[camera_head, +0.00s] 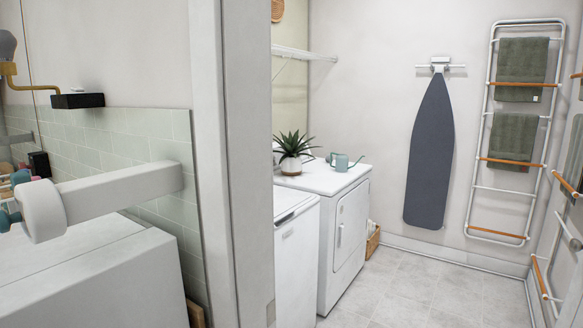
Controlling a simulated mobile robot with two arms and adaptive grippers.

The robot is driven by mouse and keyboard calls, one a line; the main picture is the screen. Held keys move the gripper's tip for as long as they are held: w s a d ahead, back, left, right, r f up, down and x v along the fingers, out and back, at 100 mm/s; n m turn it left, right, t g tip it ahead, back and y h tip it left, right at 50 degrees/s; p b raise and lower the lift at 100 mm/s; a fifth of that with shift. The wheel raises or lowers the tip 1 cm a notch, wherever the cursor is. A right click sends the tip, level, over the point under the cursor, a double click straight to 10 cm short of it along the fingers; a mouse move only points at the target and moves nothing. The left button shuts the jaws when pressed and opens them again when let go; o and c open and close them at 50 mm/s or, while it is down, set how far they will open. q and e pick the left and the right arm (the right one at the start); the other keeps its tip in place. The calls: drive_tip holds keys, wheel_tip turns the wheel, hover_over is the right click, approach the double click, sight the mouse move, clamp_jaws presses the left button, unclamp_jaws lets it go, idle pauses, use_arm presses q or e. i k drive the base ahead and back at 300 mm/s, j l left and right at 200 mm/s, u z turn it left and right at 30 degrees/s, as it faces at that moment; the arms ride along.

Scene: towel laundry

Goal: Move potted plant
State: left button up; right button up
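The potted plant (293,147) has dark green spiky leaves in a small white pot. It stands upright on top of the white appliance at the back (336,178), near its left side, beyond the doorway. The door frame is just left of it, and nothing covers the leaves. Neither of my grippers can be made out in the head view, and nothing is seen touching the plant.
A teal watering can (341,161) stands right of the plant. A second white appliance (298,250) is nearer, partly behind the door frame (236,160). An ironing board (431,150) and towel rack (515,188) line the back wall. The tiled floor (410,285) is clear.

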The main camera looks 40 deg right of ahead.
sight(290, 165)
drive_tip(key=i+l, duration=0.15)
drive_tip(key=l, duration=0.25)
drive_tip(key=i+l+u, duration=0.15)
drive_tip(key=l, duration=0.25)
drive_tip(key=i+l, duration=0.15)
drive_tip(key=l, duration=0.25)
drive_tip(key=i+l+u, duration=0.15)
drive_tip(key=l, duration=0.7)
drive_tip(key=i+l+u, duration=0.15)
drive_tip(key=l+u, duration=0.3)
drive_tip(key=l, duration=0.95)
drive_tip(key=k+l+u, duration=0.1)
drive_tip(key=l+u, duration=0.35)
drive_tip(key=l, duration=0.95)
